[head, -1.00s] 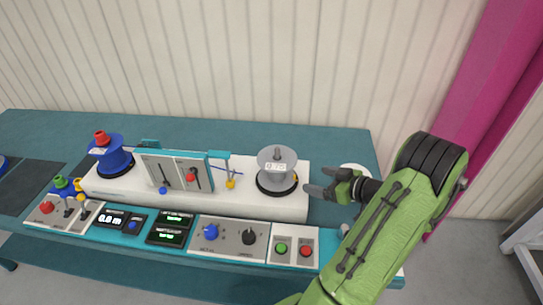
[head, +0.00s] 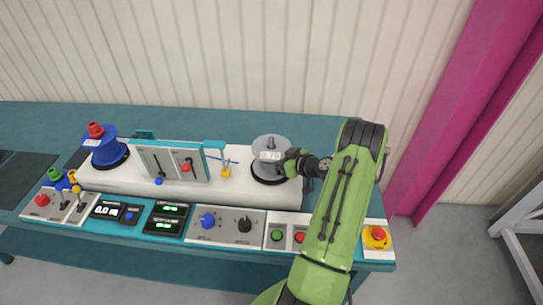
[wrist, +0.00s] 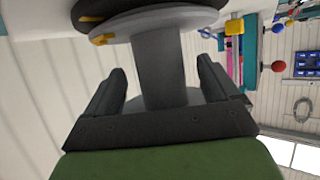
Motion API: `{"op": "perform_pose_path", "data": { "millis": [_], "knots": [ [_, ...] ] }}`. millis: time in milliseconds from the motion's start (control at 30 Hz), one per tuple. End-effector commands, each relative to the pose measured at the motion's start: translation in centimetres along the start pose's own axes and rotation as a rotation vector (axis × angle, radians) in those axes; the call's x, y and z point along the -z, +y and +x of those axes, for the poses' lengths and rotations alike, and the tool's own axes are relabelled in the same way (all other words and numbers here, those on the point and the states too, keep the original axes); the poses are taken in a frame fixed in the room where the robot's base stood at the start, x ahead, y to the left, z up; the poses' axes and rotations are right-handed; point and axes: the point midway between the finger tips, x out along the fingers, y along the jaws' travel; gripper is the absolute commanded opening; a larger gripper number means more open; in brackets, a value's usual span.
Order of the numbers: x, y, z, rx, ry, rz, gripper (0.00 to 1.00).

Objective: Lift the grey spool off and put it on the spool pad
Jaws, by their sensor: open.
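The grey spool (head: 268,148) stands upright on a dark round base at the right end of the white machine bed, with a small white label on it. My gripper (head: 289,163) is at the spool's right side in the head view. In the wrist view my gripper (wrist: 160,90) is open, with one finger on each side of the spool's grey core (wrist: 163,65). A gap shows between each finger and the core. The spool pad cannot be made out for certain in these views.
A blue spool (head: 105,150) with a red knob stands at the bed's left end. A panel with levers (head: 170,163) rises between the spools. A control strip (head: 225,226) and a red emergency button (head: 377,235) lie in front. The teal table (head: 240,122) is clear behind.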

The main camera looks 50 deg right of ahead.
Motion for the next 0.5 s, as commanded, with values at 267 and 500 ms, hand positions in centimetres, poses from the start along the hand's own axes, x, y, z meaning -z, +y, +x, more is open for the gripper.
{"op": "perform_pose_path", "data": {
  "millis": [267, 500],
  "knots": [
    [-0.04, 0.03, -0.06, -0.001, -0.001, 0.0, 0.7],
    [-0.04, 0.02, -0.08, 0.0, -0.001, 0.0, 0.33]
  ]
}}
